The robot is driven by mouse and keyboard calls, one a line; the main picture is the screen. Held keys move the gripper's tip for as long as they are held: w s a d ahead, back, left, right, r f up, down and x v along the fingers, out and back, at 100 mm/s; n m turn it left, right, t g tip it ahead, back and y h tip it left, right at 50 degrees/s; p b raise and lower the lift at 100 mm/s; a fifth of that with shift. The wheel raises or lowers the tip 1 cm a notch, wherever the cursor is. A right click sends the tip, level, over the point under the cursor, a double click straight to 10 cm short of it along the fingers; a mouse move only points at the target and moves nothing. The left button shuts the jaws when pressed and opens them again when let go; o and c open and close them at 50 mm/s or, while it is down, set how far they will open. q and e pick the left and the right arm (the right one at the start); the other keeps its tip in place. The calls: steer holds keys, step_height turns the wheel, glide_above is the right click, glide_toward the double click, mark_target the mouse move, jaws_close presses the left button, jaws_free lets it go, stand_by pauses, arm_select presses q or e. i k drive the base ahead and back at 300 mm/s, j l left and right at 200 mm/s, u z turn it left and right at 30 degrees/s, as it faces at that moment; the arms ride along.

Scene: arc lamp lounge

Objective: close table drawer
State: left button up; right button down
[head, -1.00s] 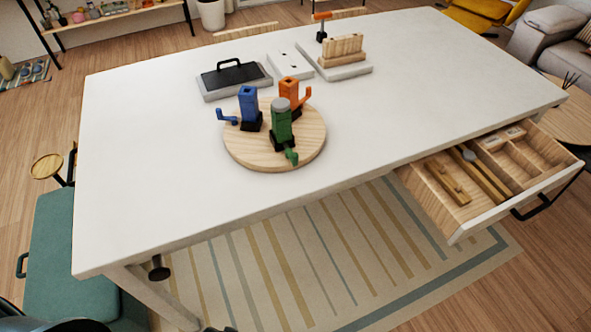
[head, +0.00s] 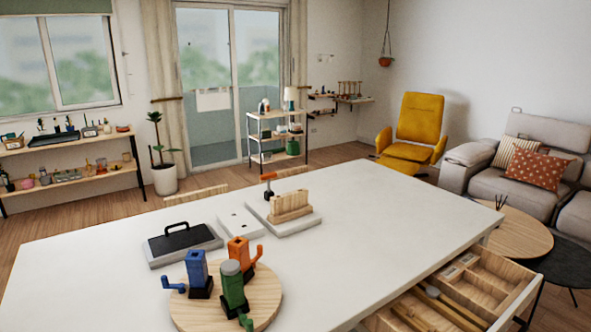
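The white table (head: 345,215) fills the lower middle of the head view. Its drawer (head: 478,292) stands pulled out on the right side, at the lower right of the picture. Wooden dividers split the drawer, and long wooden utensils (head: 440,308) lie inside. The drawer's front end is partly cut off by the bottom edge, and its handle barely shows at the right. Neither of my grippers is in view, so their state is hidden.
On the table are a round board (head: 262,297) with three coloured grinders, a black-handled tray (head: 182,243) and a wooden block on a white base (head: 285,219). A round wooden side table (head: 518,232) and black table (head: 566,262) stand beyond the drawer, near the sofa (head: 490,175).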

mark_target(481, 290)
steer(key=z, duration=1.35)
